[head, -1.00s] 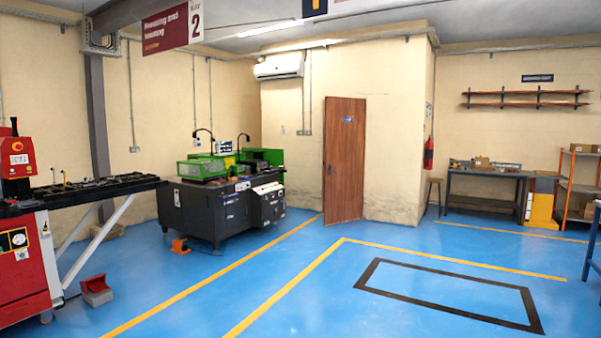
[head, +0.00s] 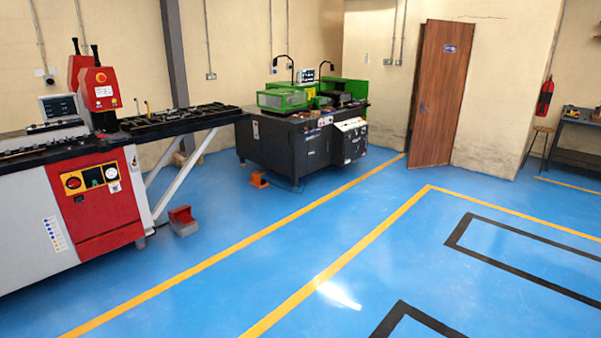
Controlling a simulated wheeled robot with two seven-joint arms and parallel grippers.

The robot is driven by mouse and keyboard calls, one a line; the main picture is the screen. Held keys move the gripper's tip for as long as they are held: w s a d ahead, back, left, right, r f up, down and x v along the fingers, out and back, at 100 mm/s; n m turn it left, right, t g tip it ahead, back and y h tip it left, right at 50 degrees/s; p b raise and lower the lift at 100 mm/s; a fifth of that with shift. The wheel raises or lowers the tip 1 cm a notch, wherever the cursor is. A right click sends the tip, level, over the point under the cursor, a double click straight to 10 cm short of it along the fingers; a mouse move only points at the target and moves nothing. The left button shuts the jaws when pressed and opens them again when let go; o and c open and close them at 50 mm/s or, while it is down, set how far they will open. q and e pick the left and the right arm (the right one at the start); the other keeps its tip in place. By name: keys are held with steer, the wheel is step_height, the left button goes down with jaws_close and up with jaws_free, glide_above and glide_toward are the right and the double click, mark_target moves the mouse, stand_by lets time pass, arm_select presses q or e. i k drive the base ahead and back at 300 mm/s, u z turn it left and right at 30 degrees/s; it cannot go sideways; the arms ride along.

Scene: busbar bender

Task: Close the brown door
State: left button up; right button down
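The brown door (head: 440,95) is in the upper right of the head view, at the far wall. It is a tall wooden panel with a small blue sign near its top and a handle on its left edge. It stands at an angle to the wall, so it looks ajar. How wide the gap is cannot be told from here. Neither of my grippers is in view.
A red and grey machine (head: 100,190) with a long black bed fills the left. A dark bench with green machines (head: 305,140) stands left of the door. An orange pedal (head: 259,180) and a grey-red box (head: 183,221) lie on the floor. The blue floor (head: 330,240) is open toward the door.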

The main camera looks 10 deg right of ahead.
mark_target(447, 44)
steer(key=z, duration=1)
steer(key=i, duration=2)
steer(key=z, duration=0.8)
steer(key=i, duration=1.95)
steer(key=z, duration=0.2)
steer(key=i, duration=3.95)
steer(key=u, duration=0.25)
steer(key=i, duration=2)
steer(key=u, duration=0.95)
steer(key=i, duration=2.05)
steer(key=u, duration=1.55)
steer(key=i, duration=1)
steer(key=u, duration=0.3)
